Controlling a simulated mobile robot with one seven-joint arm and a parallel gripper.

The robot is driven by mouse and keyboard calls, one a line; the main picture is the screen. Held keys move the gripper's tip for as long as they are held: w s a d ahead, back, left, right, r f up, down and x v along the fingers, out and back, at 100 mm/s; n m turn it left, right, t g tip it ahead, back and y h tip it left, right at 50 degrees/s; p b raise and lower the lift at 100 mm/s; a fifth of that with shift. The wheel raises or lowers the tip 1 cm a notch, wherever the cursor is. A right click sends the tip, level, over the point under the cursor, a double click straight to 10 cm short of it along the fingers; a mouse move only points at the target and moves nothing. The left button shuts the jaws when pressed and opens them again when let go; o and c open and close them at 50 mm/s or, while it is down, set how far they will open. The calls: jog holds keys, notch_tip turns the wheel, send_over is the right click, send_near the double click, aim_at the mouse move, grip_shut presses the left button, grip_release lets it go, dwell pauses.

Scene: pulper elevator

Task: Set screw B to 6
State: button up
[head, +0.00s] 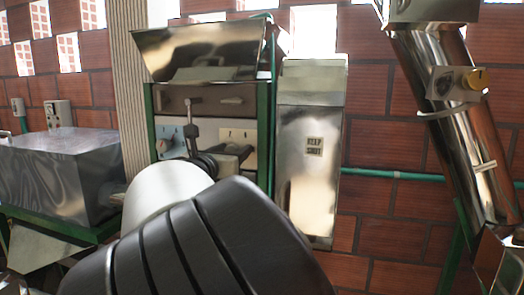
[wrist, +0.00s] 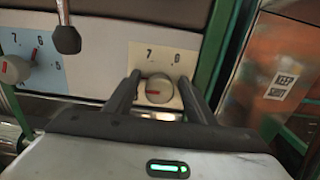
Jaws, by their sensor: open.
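A round pale knob (wrist: 158,88) with a red mark sits on a cream plate printed 7 and 6. The red mark lies roughly level across the knob's face, with the numbers above it. My gripper (wrist: 159,78) is open, one finger on each side of this knob; I cannot tell whether either finger touches it. A second pale knob (wrist: 13,70) with a red mark sits on a light blue plate at the left. I read no letter on either plate. In the head view my gripper (head: 240,152) is in front of the panel (head: 207,103), hiding the knob on the right.
A lever with a dark end (wrist: 67,40) hangs between the plates, close to the left finger. A green post (wrist: 215,45) and a metal chute marked KEEP SHUT (head: 312,190) stand to the right. A metal box (head: 60,175) is at the left.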

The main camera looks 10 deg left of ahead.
jog(key=shift+c, duration=0.5)
jog(key=c, duration=0.9)
